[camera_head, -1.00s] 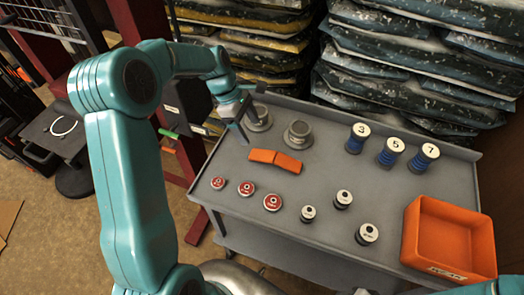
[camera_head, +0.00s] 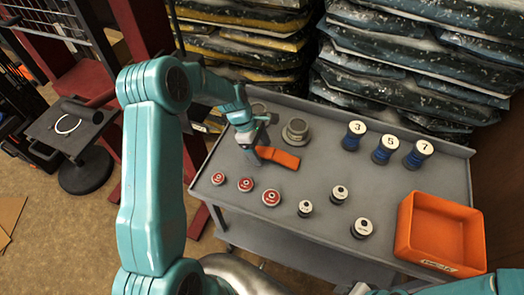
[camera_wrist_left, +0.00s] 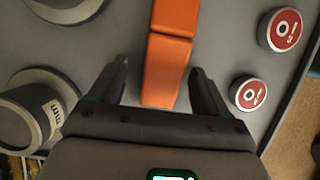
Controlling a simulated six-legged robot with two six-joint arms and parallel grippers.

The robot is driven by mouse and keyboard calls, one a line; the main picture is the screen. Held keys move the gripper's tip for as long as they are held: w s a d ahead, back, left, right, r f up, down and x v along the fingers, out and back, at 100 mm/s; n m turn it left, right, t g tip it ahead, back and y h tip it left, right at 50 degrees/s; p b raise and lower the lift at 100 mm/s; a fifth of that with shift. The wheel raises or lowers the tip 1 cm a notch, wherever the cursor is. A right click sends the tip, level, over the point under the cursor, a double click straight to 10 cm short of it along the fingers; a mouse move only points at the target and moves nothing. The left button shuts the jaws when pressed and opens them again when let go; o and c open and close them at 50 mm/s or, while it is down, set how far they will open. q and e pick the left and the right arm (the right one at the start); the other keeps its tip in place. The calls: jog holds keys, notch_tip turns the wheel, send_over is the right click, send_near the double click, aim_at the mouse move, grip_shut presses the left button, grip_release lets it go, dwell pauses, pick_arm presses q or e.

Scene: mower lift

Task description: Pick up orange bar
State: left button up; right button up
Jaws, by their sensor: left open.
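The orange bar (camera_head: 279,156) lies flat on the grey cart top, its left end hidden behind my left gripper in the head view. In the left wrist view the orange bar (camera_wrist_left: 165,70) has a crosswise seam and runs between the two fingers. My left gripper (camera_head: 254,150) is over the bar's left end. In the left wrist view the left gripper (camera_wrist_left: 157,88) is open, one dark finger on each side of the bar, with a gap on both sides. Whether the fingers are down at the bar's height is unclear. My right gripper is not in view.
The grey cart (camera_head: 320,178) carries a grey cup-like part (camera_head: 296,131), several red-topped discs (camera_head: 245,184), white-topped knobs (camera_head: 338,194), blue numbered spools (camera_head: 385,150) and an orange bin (camera_head: 440,235). Stacked bags (camera_head: 410,60) stand behind. The cart's middle is clear.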

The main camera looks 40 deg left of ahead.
pick_arm(q)
jog(key=shift+s+d+r, duration=0.1)
jog(key=shift+s+r, duration=0.1)
jog(key=shift+s, duration=0.15)
jog(key=shift+f, duration=0.2)
jog(key=shift+w+f, duration=0.1)
jog(key=shift+w, duration=0.15)
jog(key=shift+c, duration=0.9)
jog(key=c, duration=0.6)
jog(key=shift+s+r, duration=0.1)
jog(key=shift+r, duration=0.1)
grip_shut()
jog(key=shift+f, duration=0.1)
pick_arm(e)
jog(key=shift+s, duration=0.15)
